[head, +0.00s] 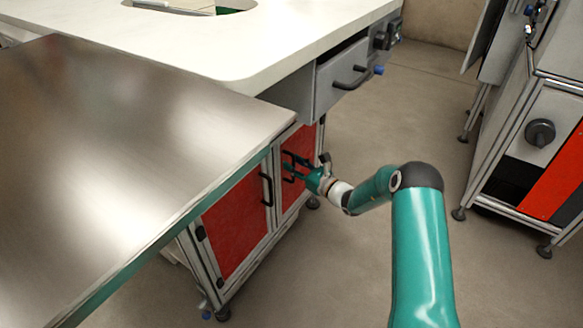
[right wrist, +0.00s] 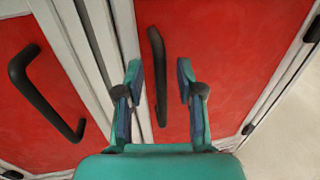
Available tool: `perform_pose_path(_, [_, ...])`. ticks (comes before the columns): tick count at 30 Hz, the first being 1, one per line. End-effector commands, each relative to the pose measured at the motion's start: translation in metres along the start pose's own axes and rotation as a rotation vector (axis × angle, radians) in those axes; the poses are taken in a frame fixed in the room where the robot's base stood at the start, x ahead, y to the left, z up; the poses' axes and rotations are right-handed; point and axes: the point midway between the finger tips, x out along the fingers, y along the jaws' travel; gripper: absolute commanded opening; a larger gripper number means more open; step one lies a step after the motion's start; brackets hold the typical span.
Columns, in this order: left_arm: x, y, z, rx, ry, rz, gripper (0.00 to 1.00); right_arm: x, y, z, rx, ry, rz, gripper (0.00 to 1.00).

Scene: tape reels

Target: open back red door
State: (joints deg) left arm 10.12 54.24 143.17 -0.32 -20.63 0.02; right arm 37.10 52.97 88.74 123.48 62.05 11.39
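The back red door (head: 306,141) is on the cabinet under the worktop in the head view and looks shut. It also shows in the right wrist view (right wrist: 235,60), with its black handle (right wrist: 157,75) near its left edge. My right gripper (head: 290,167) is at this handle. In the right wrist view my right gripper (right wrist: 160,82) is open, with a finger on each side of the handle and gaps visible between. I cannot tell how deep the handle sits between the fingers. My left gripper is not in view.
The front red door (head: 232,225), with its own black handle (head: 266,189), is beside the back one. A grey drawer (head: 340,80) with a black handle sits above and to the right. A metal tabletop (head: 120,130) overhangs the cabinet. The floor (head: 400,120) to the right is clear.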

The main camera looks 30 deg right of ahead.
Motion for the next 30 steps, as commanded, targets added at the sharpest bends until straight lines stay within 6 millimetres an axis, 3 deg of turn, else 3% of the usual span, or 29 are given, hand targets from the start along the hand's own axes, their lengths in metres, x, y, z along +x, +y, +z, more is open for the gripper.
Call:
perform_pose_path(11, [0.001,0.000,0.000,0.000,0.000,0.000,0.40,0.005,0.001,0.000,0.000,0.001,0.001,0.35])
perform_pose_path(15, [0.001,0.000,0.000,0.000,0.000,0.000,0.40,0.005,0.001,0.000,0.000,0.000,0.001,0.12])
perform_pose_path(18, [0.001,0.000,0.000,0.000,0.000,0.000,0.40,0.005,0.001,0.000,0.000,0.001,0.001,0.00])
perform_pose_path(26, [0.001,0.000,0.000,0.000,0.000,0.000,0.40,0.005,0.001,0.000,0.000,0.001,0.002,0.00])
perform_pose_path(27, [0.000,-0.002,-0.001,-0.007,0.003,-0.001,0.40,0.008,0.016,0.000,0.004,0.002,0.008,0.00])
perform_pose_path(30, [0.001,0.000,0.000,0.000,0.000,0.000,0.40,0.005,0.005,0.000,0.000,0.000,0.006,0.00])
